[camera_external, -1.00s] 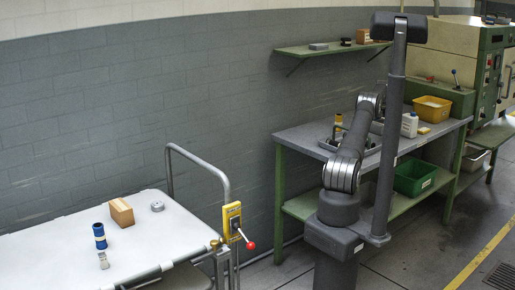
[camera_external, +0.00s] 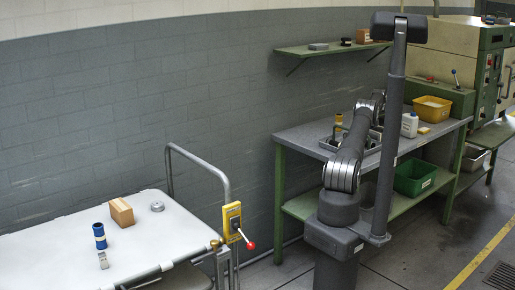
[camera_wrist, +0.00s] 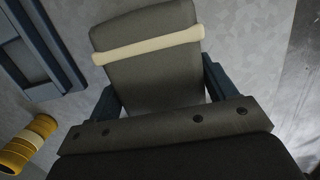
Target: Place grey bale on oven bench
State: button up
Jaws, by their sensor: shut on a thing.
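The grey bale (camera_wrist: 150,75), a rounded block with a cream strap around it, is between the dark blue fingers of my gripper (camera_wrist: 158,92) in the wrist view. My gripper is shut on it. A grey speckled surface shows beyond it; I cannot tell how far below the bale is. In the external view my arm hides the gripper and the bale. A green-legged bench with a grey top (camera_external: 298,137) stands by the wall, left of the cream and green oven (camera_external: 465,52).
A yellow banded roll (camera_wrist: 28,145) and a blue-grey frame (camera_wrist: 35,50) lie left of the bale. On the bench are a white bottle (camera_external: 409,125) and a yellow bin (camera_external: 431,108). A green bin (camera_external: 415,178) is below. A white table (camera_external: 55,240) stands front left.

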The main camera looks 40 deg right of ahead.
aim_at(380, 129)
jog(key=o, duration=1.7)
jog(key=shift+f, duration=0.15)
jog(key=shift+c, duration=0.2)
jog(key=r, duration=0.4)
jog(key=a+r, duration=0.1)
jog(key=r, duration=0.7)
jog(key=shift+a+r, duration=0.15)
jog(key=shift+a, duration=0.25)
jog(key=f, duration=0.4)
jog(key=d+f, duration=0.1)
jog(key=f, duration=0.2)
jog(key=d+f, duration=0.1)
jog(key=f, duration=0.3)
jog(key=shift+f, duration=0.3)
jog(key=shift+r, duration=1.35)
